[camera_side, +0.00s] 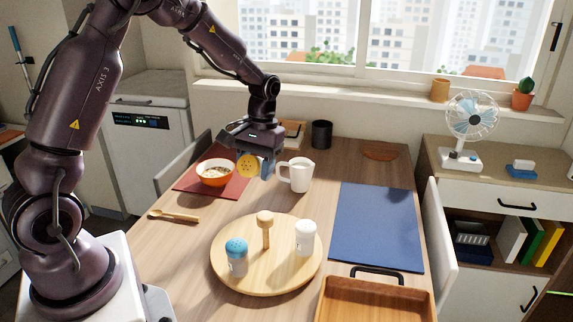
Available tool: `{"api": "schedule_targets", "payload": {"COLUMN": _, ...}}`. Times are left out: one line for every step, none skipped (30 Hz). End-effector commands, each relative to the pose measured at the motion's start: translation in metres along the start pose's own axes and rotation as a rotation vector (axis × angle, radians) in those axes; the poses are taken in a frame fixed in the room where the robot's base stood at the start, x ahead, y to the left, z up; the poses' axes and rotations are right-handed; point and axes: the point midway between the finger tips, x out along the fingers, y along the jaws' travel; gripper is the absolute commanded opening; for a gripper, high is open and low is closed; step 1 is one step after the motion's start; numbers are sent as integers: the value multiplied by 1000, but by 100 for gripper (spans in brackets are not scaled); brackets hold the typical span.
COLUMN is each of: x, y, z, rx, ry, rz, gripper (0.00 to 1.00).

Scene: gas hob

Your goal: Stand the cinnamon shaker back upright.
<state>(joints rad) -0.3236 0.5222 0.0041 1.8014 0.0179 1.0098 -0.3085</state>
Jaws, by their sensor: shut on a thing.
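A round yellow cap with dark holes (247,166), which looks like the cinnamon shaker's top, faces the camera, so the shaker is tilted on its side. Its body is mostly hidden behind the cap and my gripper. My gripper (256,160) is shut on it, between the orange bowl and the white jug. I cannot tell whether the shaker touches the table. A round wooden turntable (267,284) with a central knob (265,222) stands nearer the camera. It holds a blue-topped shaker (237,257) and a white-topped shaker (305,238), both upright.
The white jug (300,175) stands close right of my gripper. The orange bowl (214,174) sits on a red mat (195,187) to the left. A wooden spoon (174,216), blue mat (376,222), wooden tray (375,299) and dark cup (321,134) lie around. The turntable's rear area looks clear.

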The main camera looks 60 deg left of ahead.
Motion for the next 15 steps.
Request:
{"api": "schedule_targets", "payload": {"x": 12, "y": -18, "z": -2, "rx": -148, "ry": -78, "rz": 32, "gripper": 23}}
{"api": "schedule_targets", "payload": {"x": 17, "y": -26, "z": -1, "rx": -236, "ry": -124, "rz": 57, "gripper": 23}}
{"api": "schedule_targets", "payload": {"x": 22, "y": -34, "z": 0, "rx": -348, "ry": -180, "rz": 94, "gripper": 23}}
{"api": "schedule_targets", "payload": {"x": 25, "y": -38, "z": 1, "rx": -422, "ry": -216, "rz": 125, "gripper": 23}}
{"api": "schedule_targets", "payload": {"x": 28, "y": -42, "z": 2, "rx": -494, "ry": -252, "rz": 156, "gripper": 23}}
{"api": "schedule_targets", "payload": {"x": 30, "y": -46, "z": 3, "rx": -585, "ry": -297, "rz": 198, "gripper": 23}}
{"api": "schedule_targets", "payload": {"x": 31, "y": -48, "z": 3, "rx": -649, "ry": -328, "rz": 233, "gripper": 23}}
{"api": "schedule_targets", "payload": {"x": 32, "y": -50, "z": 3, "rx": -714, "ry": -359, "rz": 267, "gripper": 23}}
{"api": "schedule_targets", "payload": {"x": 32, "y": -51, "z": 3, "rx": -796, "ry": -397, "rz": 318, "gripper": 23}}
{"api": "schedule_targets", "payload": {"x": 32, "y": -53, "z": 2, "rx": -855, "ry": -427, "rz": 357, "gripper": 23}}
{"api": "schedule_targets", "payload": {"x": 30, "y": -54, "z": 1, "rx": -913, "ry": -455, "rz": 400, "gripper": 23}}
{"api": "schedule_targets", "payload": {"x": 28, "y": -54, "z": 0, "rx": -988, "ry": -490, "rz": 459, "gripper": 23}}
{"api": "schedule_targets", "payload": {"x": 25, "y": -54, "z": -2, "rx": -1039, "ry": -516, "rz": 504, "gripper": 23}}
{"api": "schedule_targets", "payload": {"x": 22, "y": -54, "z": -4, "rx": -1089, "ry": -541, "rz": 552, "gripper": 23}}
{"api": "schedule_targets", "payload": {"x": 16, "y": -53, "z": -7, "rx": -1146, "ry": -572, "rz": 616, "gripper": 23}}
